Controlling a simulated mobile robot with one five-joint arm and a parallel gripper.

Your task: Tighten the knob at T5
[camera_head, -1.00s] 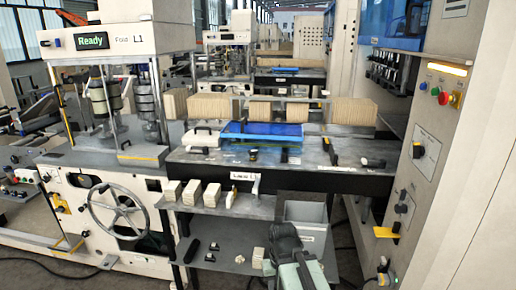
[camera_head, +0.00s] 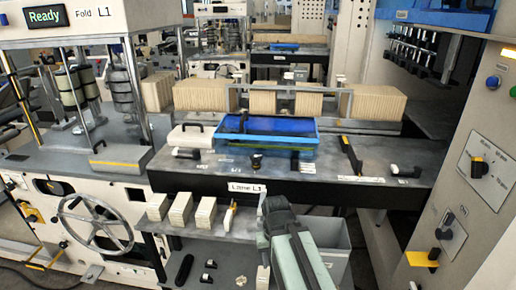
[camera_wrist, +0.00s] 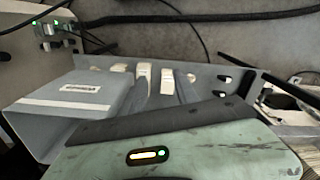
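No label reading T5 can be read in either view, so I cannot tell which knob it marks. In the head view a small black knob (camera_head: 256,161) stands on the grey table top in front of the blue tray. A black knob (camera_head: 477,164) sits on the plate of the right cabinet, and a yellow handle (camera_head: 424,259) sticks out below it. My gripper end (camera_head: 277,212) is a dark piece at the front of my green arm, before the table's front edge and apart from these knobs. Its fingertips cannot be made out.
The table (camera_head: 400,192) carries a blue tray (camera_head: 262,145) and several black handles. A grey bin (camera_head: 335,242) stands behind my arm and shows in the wrist view (camera_wrist: 70,110). Cream blocks (camera_head: 181,209) line the lower shelf. A handwheel (camera_head: 95,222) is at left.

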